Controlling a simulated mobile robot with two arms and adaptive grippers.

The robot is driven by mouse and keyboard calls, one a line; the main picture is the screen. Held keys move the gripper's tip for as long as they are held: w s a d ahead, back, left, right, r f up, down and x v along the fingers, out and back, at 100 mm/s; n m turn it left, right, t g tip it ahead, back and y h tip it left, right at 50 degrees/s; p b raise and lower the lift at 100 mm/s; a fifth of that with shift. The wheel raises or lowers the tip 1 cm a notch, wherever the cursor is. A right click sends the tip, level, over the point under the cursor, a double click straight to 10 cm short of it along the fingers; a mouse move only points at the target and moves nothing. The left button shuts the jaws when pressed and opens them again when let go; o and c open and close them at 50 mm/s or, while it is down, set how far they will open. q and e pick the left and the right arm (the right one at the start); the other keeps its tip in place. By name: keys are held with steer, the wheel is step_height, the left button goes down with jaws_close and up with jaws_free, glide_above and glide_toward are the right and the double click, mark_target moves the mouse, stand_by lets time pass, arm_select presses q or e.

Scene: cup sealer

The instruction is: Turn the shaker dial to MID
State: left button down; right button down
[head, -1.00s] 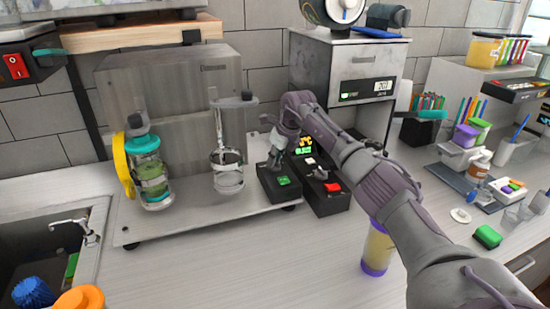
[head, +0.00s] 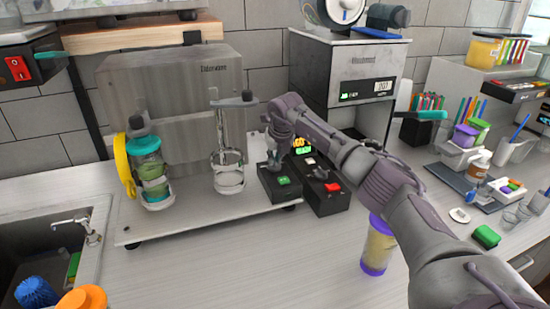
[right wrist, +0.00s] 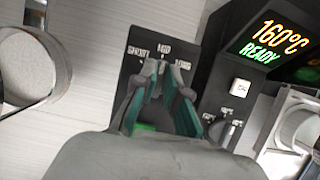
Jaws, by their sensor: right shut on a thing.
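The shaker's black control box (head: 283,186) stands at the right end of the metal base, with a green button on top. In the right wrist view its dial panel (right wrist: 160,50) carries the labels SHORT, MID and LONG. My right gripper (head: 272,165) reaches down over the box. In the right wrist view its teal-padded fingers (right wrist: 163,75) are closed together just below the labels, around the dial. The knob is mostly hidden between them, so I cannot read its exact setting. My left gripper is not in view.
A second black box (head: 328,195) with a red button and a 160°C READY display (right wrist: 265,40) stands close on the right. A purple-capped cup (head: 378,245) stands below my right arm.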

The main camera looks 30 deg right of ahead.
steer(key=shift+s+a+f, duration=0.15)
steer(key=shift+s+f, duration=0.05)
steer(key=shift+f, duration=0.3)
steer(key=c, duration=0.7)
jaws_free()
steer(key=shift+w, duration=0.15)
steer(key=shift+o, duration=0.4)
steer(key=shift+d, duration=0.2)
steer(key=shift+r, duration=0.55)
steer(key=v, duration=1.1)
